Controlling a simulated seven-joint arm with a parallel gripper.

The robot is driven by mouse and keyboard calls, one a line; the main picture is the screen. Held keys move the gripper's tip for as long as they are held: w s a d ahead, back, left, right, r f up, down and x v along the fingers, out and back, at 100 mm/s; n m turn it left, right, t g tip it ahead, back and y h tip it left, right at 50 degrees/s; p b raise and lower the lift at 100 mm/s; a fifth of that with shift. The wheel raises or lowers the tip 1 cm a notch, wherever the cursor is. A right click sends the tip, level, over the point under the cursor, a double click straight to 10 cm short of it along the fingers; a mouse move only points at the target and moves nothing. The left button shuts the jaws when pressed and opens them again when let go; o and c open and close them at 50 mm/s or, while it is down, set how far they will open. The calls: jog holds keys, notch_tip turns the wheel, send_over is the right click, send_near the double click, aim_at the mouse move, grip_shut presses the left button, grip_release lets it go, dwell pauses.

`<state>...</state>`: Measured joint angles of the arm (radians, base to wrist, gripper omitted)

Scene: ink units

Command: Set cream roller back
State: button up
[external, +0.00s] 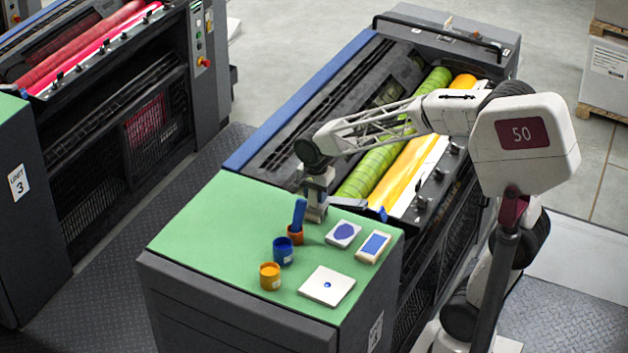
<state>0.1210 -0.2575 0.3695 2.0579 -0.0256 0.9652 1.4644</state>
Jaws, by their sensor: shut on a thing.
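My gripper (316,214) points down at the far edge of the green top, right behind the orange-red pot (295,236). It is shut on a small pale piece (316,201), which seems to be the cream roller. The fingers hide most of this piece, and I cannot tell whether it touches the green top. A blue handle (299,212) stands upright in the orange-red pot, just left of my gripper.
The green top (205,225) is bare at its left. A blue pot (283,252), a yellow pot (270,277), a white plate with a blue dot (327,288), an oval-marked pad (343,234) and a blue-faced pad (373,247) stand near. Press rollers (425,142) lie behind.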

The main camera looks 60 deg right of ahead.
jog(key=shift+f, duration=0.4)
jog(key=shift+c, duration=0.3)
jog(key=o, duration=1)
jog(key=shift+c, duration=0.2)
jog(key=shift+r, duration=0.25)
notch_tip(320, 180, up, 13)
jog(key=shift+a+f, duration=0.1)
jog(key=shift+f, duration=0.1)
jog(key=s+a+f+n+t, duration=0.1)
jog(key=s+a+f+n, duration=0.1)
jog(key=s+n, duration=0.4)
jog(key=s+a+f+n, duration=0.2)
jog(key=s+n, duration=0.4)
jog(key=s, duration=0.4)
jog(key=s+a+f+n+t, duration=0.1)
jog(key=s+a+f+n, duration=0.1)
jog(key=s+n, duration=0.3)
jog(key=s+f, duration=0.1)
jog(key=s, duration=0.2)
jog(key=shift+s+a+f+n+t, duration=0.15)
jog(key=shift+s+f+n+t, duration=0.15)
jog(key=shift+f+n, duration=0.1)
